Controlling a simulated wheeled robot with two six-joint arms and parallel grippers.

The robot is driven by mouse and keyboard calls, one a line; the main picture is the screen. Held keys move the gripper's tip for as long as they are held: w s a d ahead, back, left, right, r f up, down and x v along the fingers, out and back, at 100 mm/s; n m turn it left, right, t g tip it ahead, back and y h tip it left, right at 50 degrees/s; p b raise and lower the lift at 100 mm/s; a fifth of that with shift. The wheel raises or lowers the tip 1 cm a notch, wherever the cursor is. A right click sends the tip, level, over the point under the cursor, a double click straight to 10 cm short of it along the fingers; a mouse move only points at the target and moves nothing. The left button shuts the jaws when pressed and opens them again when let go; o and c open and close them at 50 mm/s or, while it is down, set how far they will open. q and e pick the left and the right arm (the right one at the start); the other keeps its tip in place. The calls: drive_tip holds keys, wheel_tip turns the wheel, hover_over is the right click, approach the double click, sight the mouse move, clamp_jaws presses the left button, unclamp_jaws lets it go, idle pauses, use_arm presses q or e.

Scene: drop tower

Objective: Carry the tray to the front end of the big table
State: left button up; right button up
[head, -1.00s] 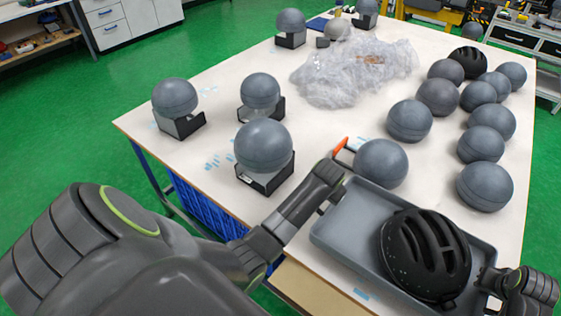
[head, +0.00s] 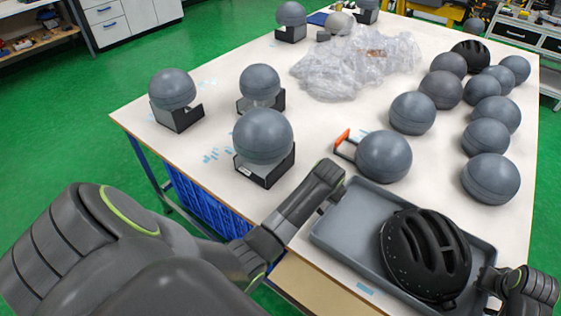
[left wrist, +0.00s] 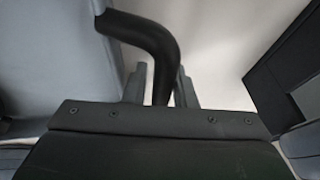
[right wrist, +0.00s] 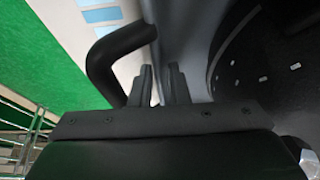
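The grey tray (head: 350,222) is at the lower right of the head view, with a black helmet (head: 425,255) in it. My left gripper (head: 325,195) is at its far left end. In the left wrist view the fingers (left wrist: 160,88) stand on either side of a black bent handle (left wrist: 150,35). My right gripper (head: 492,285) is at the tray's right end. In the right wrist view its fingers (right wrist: 160,85) are close together at the tray's edge, beside another black handle (right wrist: 105,60). I cannot tell whether the tray clears the white table (head: 215,100).
A grey ball (head: 384,157) with an orange-tipped holder (head: 345,140) stands just beyond the tray. More balls crowd the right side; several in black holders (head: 265,172) stand on the left. Clear plastic wrap (head: 350,65) lies farther back. A blue crate (head: 205,205) is beneath the table.

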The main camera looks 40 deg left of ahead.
use_arm(q)
drive_tip(key=shift+o, duration=1)
drive_tip(key=shift+r, duration=0.1)
use_arm(e)
drive_tip(key=shift+o, duration=1)
use_arm(q)
drive_tip(key=shift+r, duration=0.1)
use_arm(e)
drive_tip(key=shift+r, duration=0.15)
use_arm(q)
drive_tip(key=v, duration=0.7)
drive_tip(key=shift+s+r, duration=0.25)
drive_tip(key=shift+r, duration=0.05)
use_arm(e)
drive_tip(key=v, duration=1.1)
drive_tip(key=shift+s+r, duration=0.25)
drive_tip(key=shift+r, duration=0.1)
use_arm(q)
drive_tip(key=shift+d, duration=0.1)
